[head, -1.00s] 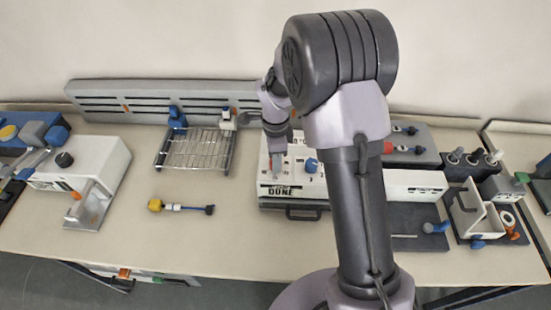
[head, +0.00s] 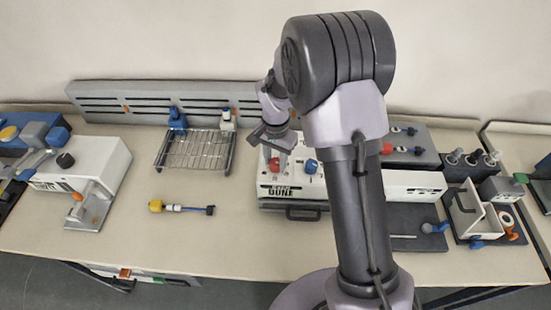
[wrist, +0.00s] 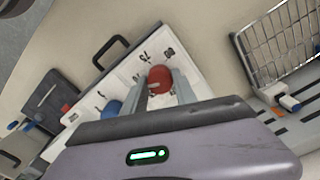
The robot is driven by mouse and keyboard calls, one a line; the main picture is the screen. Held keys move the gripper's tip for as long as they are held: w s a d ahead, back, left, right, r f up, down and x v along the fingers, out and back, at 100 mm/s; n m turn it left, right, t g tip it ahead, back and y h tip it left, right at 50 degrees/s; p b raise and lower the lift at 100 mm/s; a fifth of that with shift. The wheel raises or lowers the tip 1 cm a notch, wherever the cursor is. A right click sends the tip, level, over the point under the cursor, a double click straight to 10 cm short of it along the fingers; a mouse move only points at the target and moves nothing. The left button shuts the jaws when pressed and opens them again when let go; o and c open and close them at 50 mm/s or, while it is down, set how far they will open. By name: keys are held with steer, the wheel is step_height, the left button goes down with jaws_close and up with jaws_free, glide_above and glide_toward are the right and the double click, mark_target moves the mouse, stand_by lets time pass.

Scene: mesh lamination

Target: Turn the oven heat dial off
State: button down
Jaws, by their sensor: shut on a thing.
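The oven is a white box (head: 270,192) with a dark front handle, on the bench in the head view; it also shows in the wrist view (wrist: 125,72). A red dial (head: 277,164) is on its top at the left. In the wrist view the red dial (wrist: 159,77) sits between my fingertips, with printed numbers around it. My gripper (head: 277,152) is over the dial from above and is shut on it. A blue dial (head: 310,166) stands to its right, apart from my gripper. The dial's pointer mark is too small to read.
A wire rack (head: 195,150) stands left of the oven. A yellow-and-blue tool (head: 180,207) lies on the clear bench at front left. A white device (head: 85,165) is at far left. A dark block with a red knob (head: 410,145) is behind at right.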

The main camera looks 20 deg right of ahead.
steer(key=n+p, duration=0.1)
steer(key=n, duration=0.4)
steer(key=shift+r+n, duration=0.1)
steer(key=shift+n, duration=0.2)
steer(key=n+p, duration=0.1)
steer(key=n, duration=0.5)
steer(key=shift+p, duration=0.3)
steer(key=n+p, duration=0.1)
steer(key=n, duration=0.4)
steer(key=shift+n, duration=0.3)
steer(key=n+p, duration=0.1)
steer(key=n, duration=0.4)
steer(key=shift+n+p, duration=0.3)
steer(key=shift+p, duration=0.1)
steer(key=c, duration=1)
jaws_free()
